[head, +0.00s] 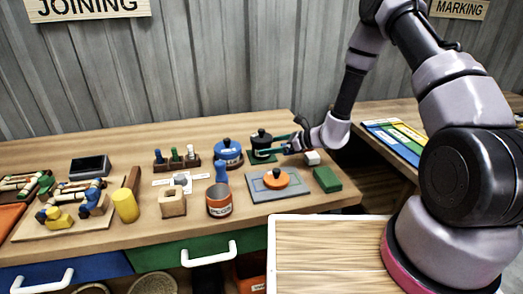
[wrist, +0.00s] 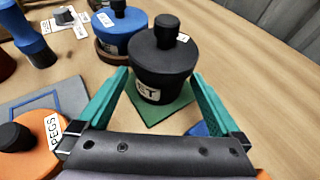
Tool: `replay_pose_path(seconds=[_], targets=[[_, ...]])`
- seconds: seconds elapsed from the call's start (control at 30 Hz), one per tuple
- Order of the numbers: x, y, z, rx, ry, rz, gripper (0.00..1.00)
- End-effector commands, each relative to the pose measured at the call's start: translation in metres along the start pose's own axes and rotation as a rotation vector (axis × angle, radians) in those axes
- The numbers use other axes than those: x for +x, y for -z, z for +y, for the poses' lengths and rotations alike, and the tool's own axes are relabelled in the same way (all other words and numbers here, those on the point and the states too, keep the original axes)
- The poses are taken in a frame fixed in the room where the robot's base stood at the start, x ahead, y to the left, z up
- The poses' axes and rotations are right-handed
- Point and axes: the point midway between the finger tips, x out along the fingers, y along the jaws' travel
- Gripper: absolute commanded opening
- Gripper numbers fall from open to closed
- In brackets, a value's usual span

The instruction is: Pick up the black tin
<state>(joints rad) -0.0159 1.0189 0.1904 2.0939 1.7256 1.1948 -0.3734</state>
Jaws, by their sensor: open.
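The black tin (head: 260,141) is a dark round pot with a knob on its lid and a white label. It stands upright on a green square mat (head: 263,157) toward the back right of the bench. In the wrist view the black tin (wrist: 164,62) stands just past my fingertips, on the green mat (wrist: 160,107). My gripper (head: 283,145) comes in from the right, low over the bench. Its two teal fingers (wrist: 158,85) are open, one on each side of the tin's near face, with nothing held. Part of the tin's lower front is close to the fingers.
A blue tin (head: 229,154) stands just left of the black tin. An orange lidded pot (head: 277,179) sits on a grey mat in front. Bare bench shows behind the tin.

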Motion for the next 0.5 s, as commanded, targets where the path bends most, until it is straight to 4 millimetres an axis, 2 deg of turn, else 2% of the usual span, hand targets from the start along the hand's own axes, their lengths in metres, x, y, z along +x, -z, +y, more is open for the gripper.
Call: replay_pose_path(seconds=[0.2, 0.43, 0.47, 0.5], targets=[[0.032, -0.001, -0.001, -0.002, -0.001, 0.0, 1.0], [0.035, -0.001, -0.001, -0.001, 0.0, 0.0, 1.0], [0.035, -0.001, -0.001, -0.001, 0.0, 0.0, 0.92], [0.035, -0.001, -0.001, -0.001, 0.0, 0.0, 0.77]])
